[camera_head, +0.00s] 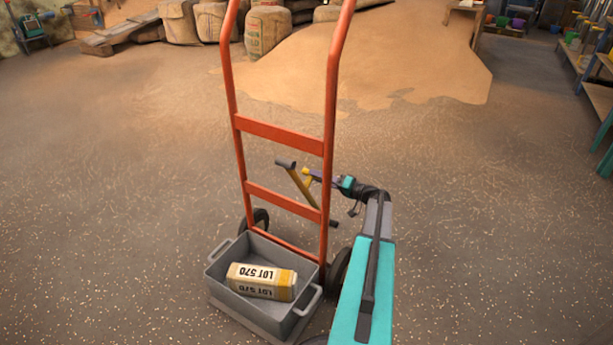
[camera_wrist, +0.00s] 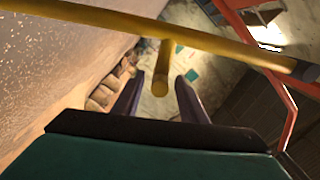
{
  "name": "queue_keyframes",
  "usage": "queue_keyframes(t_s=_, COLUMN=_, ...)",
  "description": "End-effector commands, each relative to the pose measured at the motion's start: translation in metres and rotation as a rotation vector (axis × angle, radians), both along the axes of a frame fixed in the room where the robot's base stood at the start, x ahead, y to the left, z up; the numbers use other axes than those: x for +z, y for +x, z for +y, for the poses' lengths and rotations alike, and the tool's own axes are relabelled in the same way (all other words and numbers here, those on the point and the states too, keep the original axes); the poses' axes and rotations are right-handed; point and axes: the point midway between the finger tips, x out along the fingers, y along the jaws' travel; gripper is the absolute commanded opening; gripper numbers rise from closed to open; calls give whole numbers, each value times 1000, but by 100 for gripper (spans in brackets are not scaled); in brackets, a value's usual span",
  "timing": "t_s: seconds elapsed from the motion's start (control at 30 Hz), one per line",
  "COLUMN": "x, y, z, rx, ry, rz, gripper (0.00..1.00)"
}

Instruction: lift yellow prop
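The yellow prop (camera_head: 299,186) is a slanted yellow bar with dark ends, seen through the orange frame of the hand truck in the head view. A short yellow stub sticks out from its side toward my gripper (camera_head: 311,175). In the wrist view the prop (camera_wrist: 215,42) crosses the top of the picture, and its stub points back between my two dark fingers (camera_wrist: 159,88). The fingers are open, with a gap visible on each side of the stub. Whether the stub's end is fully between the fingertips in depth, I cannot tell.
An orange hand truck (camera_head: 282,135) stands upright close to the prop and my arm. A grey bin (camera_head: 222,272) with a "LOT 570" package (camera_head: 262,281) sits on its base. Sacks (camera_head: 267,30) and spilled grain (camera_head: 400,60) lie behind. The floor at left is clear.

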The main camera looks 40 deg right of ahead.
Motion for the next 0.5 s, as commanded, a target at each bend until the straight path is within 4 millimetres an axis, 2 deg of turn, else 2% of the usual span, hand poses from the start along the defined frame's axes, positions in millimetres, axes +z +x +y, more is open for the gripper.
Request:
queue_keyframes(t_s=0.1, x=-2, y=18, z=5, rx=2, ry=-1, rz=0, gripper=39)
queue_keyframes(t_s=0.3, x=-1, y=42, z=10, rx=1, ry=-2, rz=-1, gripper=39)
queue_keyframes(t_s=0.5, x=0, y=53, z=13, rx=0, ry=-1, rz=0, gripper=39)
